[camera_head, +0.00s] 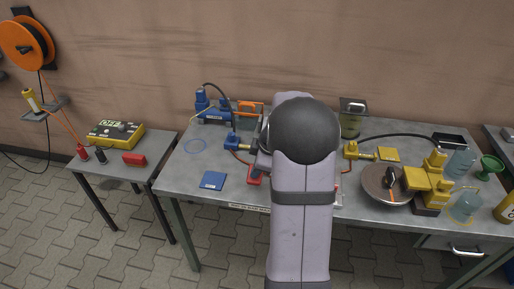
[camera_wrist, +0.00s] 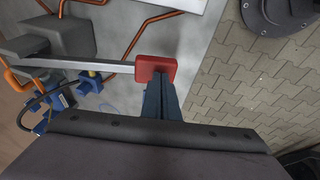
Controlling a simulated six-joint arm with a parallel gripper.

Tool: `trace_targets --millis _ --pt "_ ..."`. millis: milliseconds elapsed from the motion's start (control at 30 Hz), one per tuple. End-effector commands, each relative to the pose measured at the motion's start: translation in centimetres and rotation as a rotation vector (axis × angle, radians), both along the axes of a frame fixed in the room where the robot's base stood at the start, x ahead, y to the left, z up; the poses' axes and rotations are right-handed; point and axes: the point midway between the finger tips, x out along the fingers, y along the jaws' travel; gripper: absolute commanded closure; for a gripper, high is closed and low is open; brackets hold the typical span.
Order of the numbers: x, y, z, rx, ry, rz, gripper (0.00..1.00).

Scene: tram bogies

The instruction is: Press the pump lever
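The pump lever shows in the wrist view as a flat grey metal bar (camera_wrist: 85,65) with a red block-shaped end (camera_wrist: 157,69). The bar runs left to a grey block (camera_wrist: 55,38). My gripper (camera_wrist: 162,80) has its dark blue fingers side by side, shut, with nothing visible between them. Its tips overlap the near edge of the red end; I cannot tell whether they touch it. In the head view my arm hides the gripper and most of the pump. A red piece (camera_head: 254,178), perhaps the lever end, shows beside my arm.
Orange pipes (camera_wrist: 141,31) and blue fittings (camera_wrist: 88,84) lie around the lever. The grey workbench (camera_head: 185,179) holds a blue pad (camera_head: 212,180), a round pan (camera_head: 384,197) and yellow fittings (camera_head: 427,183). A side table at the left carries a yellow box (camera_head: 116,135).

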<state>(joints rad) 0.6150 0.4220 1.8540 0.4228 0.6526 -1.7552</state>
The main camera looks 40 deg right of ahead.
Motion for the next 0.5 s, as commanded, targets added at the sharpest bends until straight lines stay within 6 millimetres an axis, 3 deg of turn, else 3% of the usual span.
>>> trace_targets --millis 33,500 --pt "-0.37 0.21 -0.98 0.008 0.014 0.001 1.0" --pt "-0.55 0.25 -1.38 0.01 0.021 0.002 1.0"
